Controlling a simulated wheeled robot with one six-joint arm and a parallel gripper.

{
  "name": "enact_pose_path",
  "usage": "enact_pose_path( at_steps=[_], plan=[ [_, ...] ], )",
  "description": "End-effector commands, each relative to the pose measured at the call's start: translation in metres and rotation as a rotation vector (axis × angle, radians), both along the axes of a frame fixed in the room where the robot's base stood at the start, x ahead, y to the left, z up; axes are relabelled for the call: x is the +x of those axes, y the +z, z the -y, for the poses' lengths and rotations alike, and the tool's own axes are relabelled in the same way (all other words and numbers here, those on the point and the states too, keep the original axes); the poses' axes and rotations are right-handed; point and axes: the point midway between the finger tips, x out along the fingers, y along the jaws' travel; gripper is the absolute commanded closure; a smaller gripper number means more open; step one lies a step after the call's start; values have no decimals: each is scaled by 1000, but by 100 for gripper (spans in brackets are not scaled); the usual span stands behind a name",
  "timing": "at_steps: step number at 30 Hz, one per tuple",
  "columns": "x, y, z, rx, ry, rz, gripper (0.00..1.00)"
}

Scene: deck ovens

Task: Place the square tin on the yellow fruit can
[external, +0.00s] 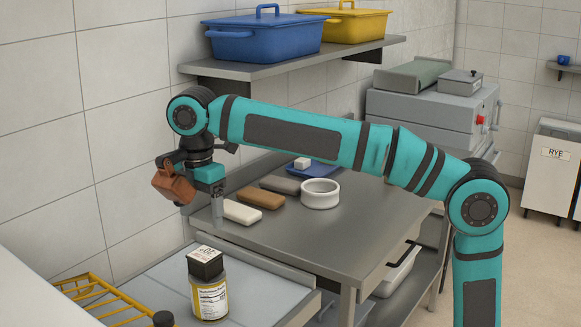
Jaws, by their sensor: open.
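The yellow fruit can (208,299) stands upright on the light grey surface at the lower left, with a yellow body and a white label. A small dark, square tin (205,263) with a white marked top sits on the can's top, roughly level. My gripper (217,212) is above and slightly right of the tin, pointing down, open and apart from it. Only one grey finger shows clearly; the other is hidden. A brown block-like shape (173,184) shows beside the wrist; I cannot tell whether it is part of my arm.
A yellow wire rack (95,296) lies left of the can. On the steel table (290,243) are a white ring-shaped dish (320,195), several flat bars (260,199) and a blue tray (314,170). A shelf (290,63) with blue and yellow bins is above.

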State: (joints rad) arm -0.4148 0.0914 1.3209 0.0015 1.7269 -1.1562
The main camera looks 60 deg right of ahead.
Motion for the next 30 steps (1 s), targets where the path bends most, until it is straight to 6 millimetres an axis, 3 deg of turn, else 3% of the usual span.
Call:
enact_pose_path(
  at_steps=[9, 13, 30],
  plan=[
    [-1, 3, 1, 2, -5, 4, 24],
    [-6, 5, 14, 21, -53, 47, 24],
    [-78, 13, 129, 326, -606, 520, 24]
  ],
)
